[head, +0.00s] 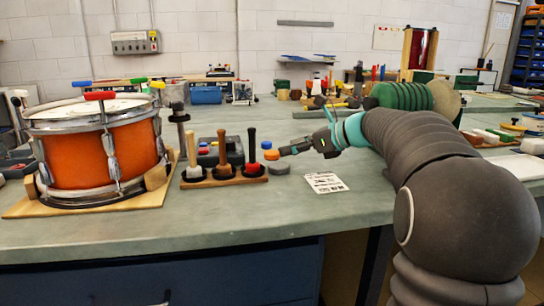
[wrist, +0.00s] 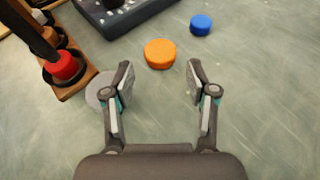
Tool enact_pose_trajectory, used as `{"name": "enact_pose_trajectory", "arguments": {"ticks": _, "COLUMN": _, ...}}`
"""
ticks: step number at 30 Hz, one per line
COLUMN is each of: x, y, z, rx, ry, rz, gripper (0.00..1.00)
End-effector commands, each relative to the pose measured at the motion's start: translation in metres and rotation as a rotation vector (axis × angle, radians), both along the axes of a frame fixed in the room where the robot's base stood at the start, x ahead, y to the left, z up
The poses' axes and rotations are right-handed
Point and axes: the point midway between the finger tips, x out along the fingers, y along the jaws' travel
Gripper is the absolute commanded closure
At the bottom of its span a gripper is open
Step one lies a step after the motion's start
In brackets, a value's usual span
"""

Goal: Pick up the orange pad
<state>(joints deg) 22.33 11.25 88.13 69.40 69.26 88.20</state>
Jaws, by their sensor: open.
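The orange pad (head: 272,154) is a small round disc lying flat on the bench, right of the mallet rack. In the wrist view the orange pad (wrist: 160,53) lies just beyond the fingertips, centred between them. My gripper (wrist: 158,78) is open and empty, with one finger on either side of the gap. In the head view my gripper (head: 288,150) reaches in from the right, low over the bench beside the pad. I cannot tell its exact height above the bench.
A blue pad (wrist: 201,24) lies beyond the orange one. A grey disc (wrist: 98,90) lies by the left finger, partly hidden. The mallet rack (head: 224,180) and dark case (head: 234,152) stand left, past them the orange drum (head: 85,155). A printed card (head: 325,182) lies in front.

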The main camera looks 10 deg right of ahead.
Motion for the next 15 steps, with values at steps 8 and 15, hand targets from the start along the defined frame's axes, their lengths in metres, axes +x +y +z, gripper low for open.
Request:
{"name": "enact_pose_trajectory", "arguments": {"ticks": 8, "x": 0.009, "y": 0.009, "z": -0.006, "rx": -0.001, "ry": 0.0, "rz": -0.001, "gripper": 0.43}}
{"name": "enact_pose_trajectory", "arguments": {"ticks": 15, "x": 0.028, "y": 0.032, "z": -0.02, "rx": -0.001, "ry": 0.001, "rz": -0.002, "gripper": 0.43}}
